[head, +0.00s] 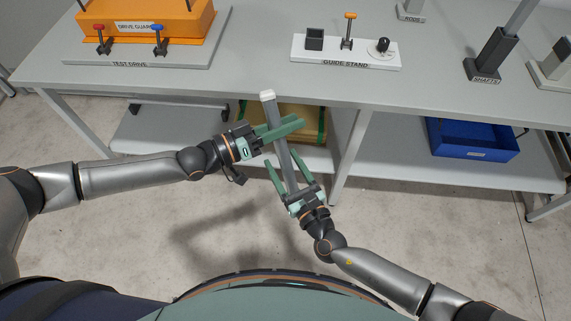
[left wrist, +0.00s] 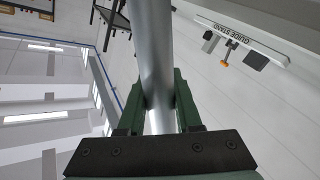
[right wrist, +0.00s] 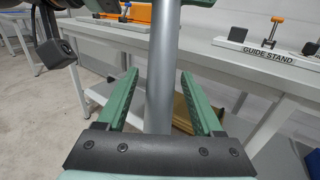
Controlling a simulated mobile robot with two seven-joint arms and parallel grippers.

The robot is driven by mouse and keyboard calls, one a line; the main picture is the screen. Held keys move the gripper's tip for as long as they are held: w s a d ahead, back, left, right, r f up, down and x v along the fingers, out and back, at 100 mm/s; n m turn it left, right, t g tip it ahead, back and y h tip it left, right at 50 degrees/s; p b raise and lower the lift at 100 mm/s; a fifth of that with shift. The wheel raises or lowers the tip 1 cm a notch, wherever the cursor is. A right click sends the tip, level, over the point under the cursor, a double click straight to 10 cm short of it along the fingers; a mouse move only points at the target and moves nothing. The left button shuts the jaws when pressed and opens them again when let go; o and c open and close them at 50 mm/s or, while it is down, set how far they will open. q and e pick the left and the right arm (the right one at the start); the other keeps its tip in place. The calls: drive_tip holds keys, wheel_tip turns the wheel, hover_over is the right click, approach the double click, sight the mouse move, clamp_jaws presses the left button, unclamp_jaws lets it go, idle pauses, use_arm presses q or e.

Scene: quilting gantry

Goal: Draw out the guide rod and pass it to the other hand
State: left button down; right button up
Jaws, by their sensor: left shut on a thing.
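The guide rod (head: 283,146) is a grey round bar with a pale cap at its top end. It is held in the air in front of the table, slightly tilted in the head view. My left gripper (head: 290,127) is shut on its upper part; the left wrist view shows the rod (left wrist: 155,65) between the green fingers (left wrist: 160,100). My right gripper (head: 287,176) is open lower down, with its fingers on either side of the rod. In the right wrist view the rod (right wrist: 161,80) stands between the spread fingers (right wrist: 160,90), with gaps on both sides.
The guide stand (head: 346,55) is on the grey table (head: 260,75), with a black socket, an orange-topped lever and a knob. The orange drive guard (head: 160,22) is at left, the shafts holder (head: 487,57) at right. A blue bin (head: 470,140) sits on the lower shelf.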

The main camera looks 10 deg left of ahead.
clamp_jaws()
idle(0.3)
use_arm(q)
drive_tip(key=c, duration=0.5)
unclamp_jaws()
drive_tip(key=shift+a, duration=0.1)
